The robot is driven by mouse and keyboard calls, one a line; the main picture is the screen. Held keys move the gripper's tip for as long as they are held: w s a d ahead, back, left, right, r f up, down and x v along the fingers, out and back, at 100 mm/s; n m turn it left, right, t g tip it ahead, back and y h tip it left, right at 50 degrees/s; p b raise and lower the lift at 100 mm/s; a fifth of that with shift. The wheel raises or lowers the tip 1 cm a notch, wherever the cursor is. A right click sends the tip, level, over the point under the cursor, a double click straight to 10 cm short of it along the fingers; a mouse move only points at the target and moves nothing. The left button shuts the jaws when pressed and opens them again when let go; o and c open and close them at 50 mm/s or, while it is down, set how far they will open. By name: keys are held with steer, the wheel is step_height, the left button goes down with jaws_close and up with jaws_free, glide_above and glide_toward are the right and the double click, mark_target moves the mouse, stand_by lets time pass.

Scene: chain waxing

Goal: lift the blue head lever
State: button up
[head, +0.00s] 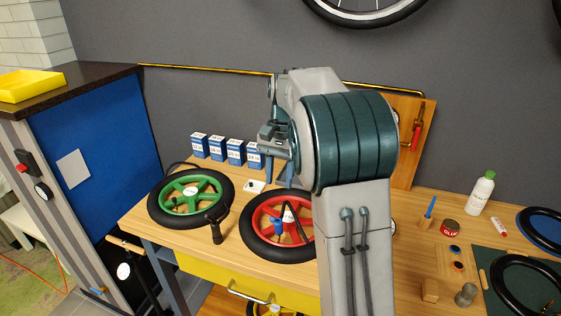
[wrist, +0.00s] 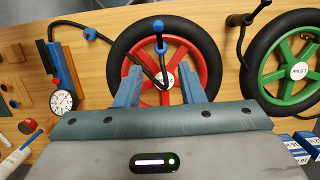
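A small blue lever piece (head: 278,227) with a dark part sits at the near side of the red wheel (head: 256,240). It also shows in the wrist view (wrist: 158,28), at the rim beyond my fingertips, which looks like the blue head lever. My gripper (head: 279,184) is over the back of the red wheel with its two blue fingers apart and nothing between them. In the wrist view my gripper (wrist: 160,70) frames the wheel's hub, with the lever piece apart from both fingers. A black hose (wrist: 143,62) crosses the wheel. My arm hides the wheel's right side in the head view.
A green wheel (head: 167,195) with a black crank handle lies to the left. Several blue-white boxes (head: 235,150) stand at the back. A gauge (wrist: 63,101) lies beside the red wheel. A white bottle (head: 480,193) and a red tin (head: 449,229) stand at the right.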

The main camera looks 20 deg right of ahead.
steer(key=v, duration=0.5)
steer(key=s+a+f+n+t, duration=0.1)
steer(key=s+f+n+t, duration=0.2)
steer(key=s, duration=0.9)
steer(key=s+a+f+n+t+h, duration=0.1)
steer(key=s+f+n, duration=0.3)
steer(key=s, duration=0.9)
steer(key=shift+s+a+t+h, duration=0.2)
steer(key=shift+a+t+h, duration=0.1)
steer(key=shift+a+t, duration=0.5)
